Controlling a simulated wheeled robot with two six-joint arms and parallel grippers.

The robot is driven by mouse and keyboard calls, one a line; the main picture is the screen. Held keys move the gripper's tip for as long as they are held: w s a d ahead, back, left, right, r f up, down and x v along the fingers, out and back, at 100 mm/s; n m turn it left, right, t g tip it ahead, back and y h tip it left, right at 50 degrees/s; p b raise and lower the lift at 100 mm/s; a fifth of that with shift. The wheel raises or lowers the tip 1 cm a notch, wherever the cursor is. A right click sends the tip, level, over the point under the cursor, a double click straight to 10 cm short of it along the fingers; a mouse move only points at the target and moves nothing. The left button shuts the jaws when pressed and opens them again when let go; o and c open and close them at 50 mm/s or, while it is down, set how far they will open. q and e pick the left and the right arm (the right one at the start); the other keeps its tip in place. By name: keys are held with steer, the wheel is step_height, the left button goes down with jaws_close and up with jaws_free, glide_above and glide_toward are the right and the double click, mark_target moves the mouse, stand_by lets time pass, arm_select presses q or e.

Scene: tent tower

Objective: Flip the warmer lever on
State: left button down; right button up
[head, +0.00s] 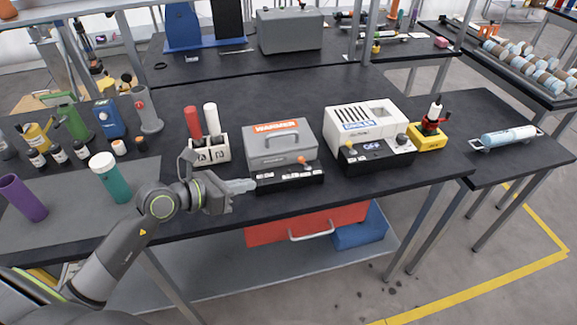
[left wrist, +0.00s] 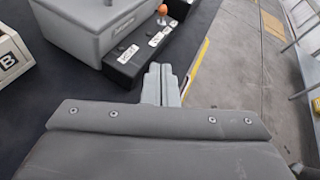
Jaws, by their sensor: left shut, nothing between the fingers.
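The warmer (head: 280,145) is a grey box with an orange label and a handle, standing on the black table. A black control strip (head: 290,177) runs along its front, with an orange-knobbed lever (head: 301,161) toward its right side. In the left wrist view the orange knob (left wrist: 162,10) shows at the top, beyond the black strip (left wrist: 130,60). My left gripper (head: 250,185) is shut and empty, its fingertips close to the left end of the strip. In the left wrist view its fingers (left wrist: 160,82) are together; whether they touch the strip I cannot tell. My right gripper is not in view.
A white device (head: 365,118) with a black front panel stands right of the warmer. A holder (head: 210,150) with red and white cylinders stands to its left. A teal cylinder (head: 115,183) stands near my left arm. The table's front edge runs just below the gripper.

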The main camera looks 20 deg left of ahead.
arm_select(q)
steer(key=p, duration=0.2)
glide_toward(288, 177)
steer(key=x, duration=0.3)
steer(key=r+x, duration=0.1)
steer(key=x, duration=0.1)
steer(key=shift+w+d+f, duration=0.1)
steer(key=shift+w+d, duration=0.05)
steer(key=shift+d, duration=0.35)
steer(key=shift+w+d+r+p, duration=0.2)
steer(key=shift+w+d, duration=0.1)
steer(key=shift+w, duration=0.3)
steer(key=shift+w+d+r+p, duration=0.2)
steer(key=shift+w+d+p, duration=0.1)
steer(key=shift+w, duration=0.35)
steer(key=shift+w+d+r+p, duration=0.2)
steer(key=shift+w+d, duration=0.15)
steer(key=shift+w, duration=0.25)
steer(key=shift+a, duration=0.1)
